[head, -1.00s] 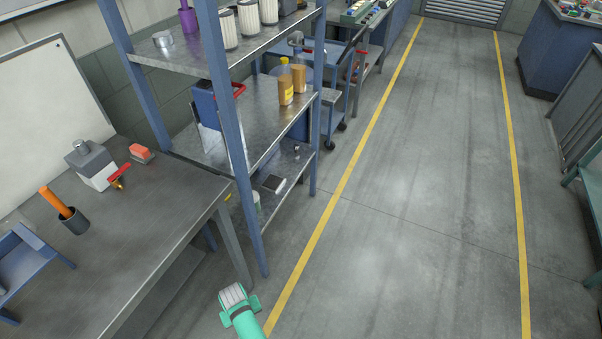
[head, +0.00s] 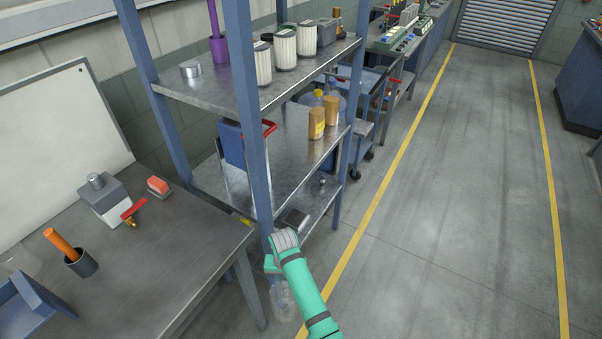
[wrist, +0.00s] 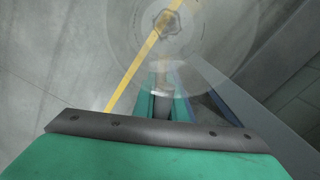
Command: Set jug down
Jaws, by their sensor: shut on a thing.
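A clear, see-through jug (head: 283,302) hangs below my gripper (head: 272,268) in the head view, in front of the shelf unit's near post. In the wrist view my gripper (wrist: 161,106) is shut on a narrow part of the jug, probably its handle. The jug's round clear body (wrist: 205,40) fills the top middle of that view, with the floor showing through it. The jug is in the air over the floor, apart from the bench and the shelves. In the head view my wrist partly hides the fingers.
A metal workbench (head: 160,235) stands at left, holding a grey block with a red-handled valve, an orange-handled tool in a cup and a blue tray. The shelf unit (head: 260,150) carries white canisters, bottles and a blue box. The aisle floor (head: 440,220) is clear.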

